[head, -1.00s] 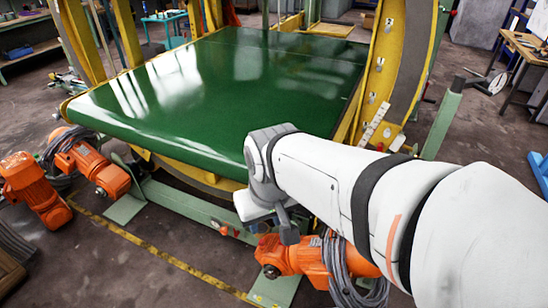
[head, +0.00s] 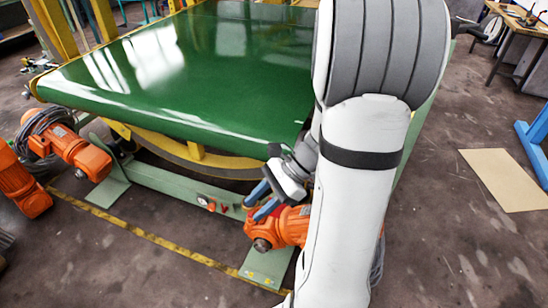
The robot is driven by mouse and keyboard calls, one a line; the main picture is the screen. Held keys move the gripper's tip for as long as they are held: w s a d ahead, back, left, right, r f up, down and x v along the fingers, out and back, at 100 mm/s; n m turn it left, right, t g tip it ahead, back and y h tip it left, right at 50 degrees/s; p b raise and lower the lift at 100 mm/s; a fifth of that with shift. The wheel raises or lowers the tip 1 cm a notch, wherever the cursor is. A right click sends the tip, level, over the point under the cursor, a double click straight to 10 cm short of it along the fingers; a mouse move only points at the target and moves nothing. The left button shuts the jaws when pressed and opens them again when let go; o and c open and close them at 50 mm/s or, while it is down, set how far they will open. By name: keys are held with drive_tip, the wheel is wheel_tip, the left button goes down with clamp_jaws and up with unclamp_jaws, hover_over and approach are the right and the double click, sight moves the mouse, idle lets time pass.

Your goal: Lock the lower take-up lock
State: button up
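My gripper (head: 254,206) hangs at the right of centre, in front of the belt's near edge and close above an orange motor (head: 285,229). Its two blue-grey fingers are spread apart with nothing visible between them. A small red part (head: 224,208) and an orange-red knob (head: 206,203) sit on the green lower frame beam (head: 165,183), a little left of the fingertips. I cannot tell whether either is the lower take-up lock. The machine's right side is hidden behind my arm.
The green belt (head: 210,70) fills the upper middle. More orange motors (head: 82,154) with coiled cables stand at the left. A yellow floor line (head: 150,236) runs along the front. The floor in front is clear. A tan sheet (head: 503,179) lies on the floor at right.

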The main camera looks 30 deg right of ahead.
drive_tip(key=w+d+f+m+t+y+b, duration=0.1)
drive_tip(key=w+d+f+m+t+b, duration=0.2)
drive_tip(key=d+f+m+t, duration=0.35)
drive_tip(key=w+d+f+m+t+y+b, duration=0.1)
drive_tip(key=w+d+f+m+t+b, duration=0.2)
drive_tip(key=d+f+m, duration=0.55)
drive_tip(key=s+d+f+m+t+h+b, duration=0.3)
drive_tip(key=d+f+m+t+h, duration=0.55)
drive_tip(key=d+m, duration=0.45)
drive_tip(key=shift+m+g, duration=0.5)
drive_tip(key=w+a, duration=0.1)
drive_tip(key=w, duration=0.3)
drive_tip(key=w+a+b, duration=0.1)
drive_tip(key=w, duration=0.2)
drive_tip(key=shift+a+r, duration=0.3)
drive_tip(key=shift+r, duration=0.1)
drive_tip(key=shift+c, duration=0.2)
